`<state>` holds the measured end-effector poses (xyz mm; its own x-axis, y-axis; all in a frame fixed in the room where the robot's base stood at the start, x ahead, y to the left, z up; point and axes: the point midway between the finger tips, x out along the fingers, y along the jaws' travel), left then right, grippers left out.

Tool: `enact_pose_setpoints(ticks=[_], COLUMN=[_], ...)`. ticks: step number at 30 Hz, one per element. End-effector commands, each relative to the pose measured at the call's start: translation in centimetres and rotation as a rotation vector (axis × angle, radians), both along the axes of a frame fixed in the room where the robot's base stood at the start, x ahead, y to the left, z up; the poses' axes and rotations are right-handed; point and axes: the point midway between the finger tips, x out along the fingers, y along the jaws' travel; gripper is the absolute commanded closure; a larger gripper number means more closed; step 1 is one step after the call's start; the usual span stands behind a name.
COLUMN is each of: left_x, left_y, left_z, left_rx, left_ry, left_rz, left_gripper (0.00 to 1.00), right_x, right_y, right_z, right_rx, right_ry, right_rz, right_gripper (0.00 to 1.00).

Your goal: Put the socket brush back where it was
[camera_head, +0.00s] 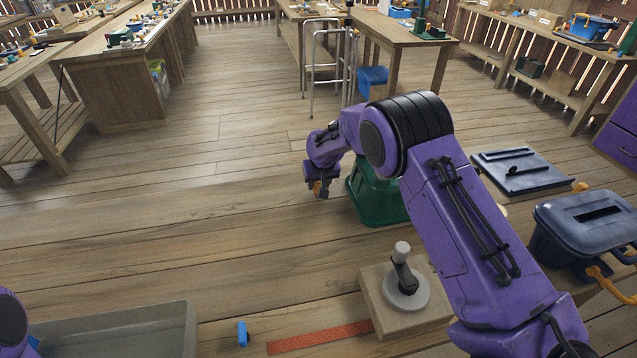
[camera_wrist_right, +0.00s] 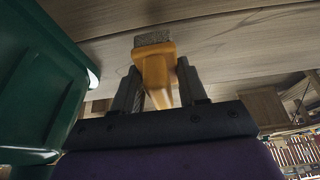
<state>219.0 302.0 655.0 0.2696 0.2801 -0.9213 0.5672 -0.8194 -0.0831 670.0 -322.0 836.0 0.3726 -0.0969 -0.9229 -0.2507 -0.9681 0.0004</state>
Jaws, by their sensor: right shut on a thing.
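The socket brush, with a yellow-orange body and a grey-brown bristle block, shows in the right wrist view (camera_wrist_right: 155,68). A small orange part of it shows in the head view (camera_head: 317,187). My right gripper (camera_head: 321,192) is shut on it, and its two dark fingers (camera_wrist_right: 160,88) press the body from both sides. The brush is held beside a green bin (camera_head: 376,200), which is on its right in the head view and partly hidden by my right arm. The bin's green wall (camera_wrist_right: 40,75) fills the left of the wrist view. My left gripper is out of view.
A dark blue lid (camera_head: 525,172) lies flat at the right, near a dark blue slotted bin (camera_head: 585,222). A wooden block with a grey knob (camera_head: 402,250), an orange-red strip (camera_head: 320,338), a small blue piece (camera_head: 242,333) and a grey tray (camera_head: 120,318) are in front.

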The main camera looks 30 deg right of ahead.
Motion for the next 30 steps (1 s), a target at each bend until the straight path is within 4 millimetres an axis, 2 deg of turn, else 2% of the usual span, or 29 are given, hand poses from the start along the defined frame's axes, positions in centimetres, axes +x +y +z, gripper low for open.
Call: enact_pose_setpoints(ticks=[2, 14, 15, 16, 17, 25, 28, 30], left_x=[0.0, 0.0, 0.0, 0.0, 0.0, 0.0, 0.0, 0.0], left_y=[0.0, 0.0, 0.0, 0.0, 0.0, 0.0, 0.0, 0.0], left_z=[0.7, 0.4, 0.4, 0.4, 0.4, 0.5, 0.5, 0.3], left_rx=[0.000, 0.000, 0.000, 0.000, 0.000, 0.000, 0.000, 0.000], left_ry=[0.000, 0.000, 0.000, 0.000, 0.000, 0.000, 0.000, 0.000], left_rz=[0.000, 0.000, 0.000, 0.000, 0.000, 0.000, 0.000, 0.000], left_gripper=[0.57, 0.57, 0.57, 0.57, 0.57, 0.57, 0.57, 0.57], right_x=[0.0, 0.1, 0.1, 0.1, 0.0, 0.1, -0.2, -0.6], right_y=[0.0, 0.0, 0.0, 0.0, 0.0, 0.0, 0.1, 0.2], right_z=[-0.7, -1.6, -1.5, -1.5, -1.5, -1.4, -0.5, 0.8], right_rx=[-0.001, 0.000, 0.000, 0.000, 0.000, 0.000, 0.000, 0.001], right_ry=[-0.001, -0.003, -0.003, -0.003, -0.003, -0.003, -0.004, -0.005], right_rz=[0.001, 0.000, 0.000, 0.000, 0.000, 0.000, 0.000, 0.001], right_gripper=[0.82, 0.82, 0.45, 0.35, 0.33, 0.33, 0.33, 0.33])
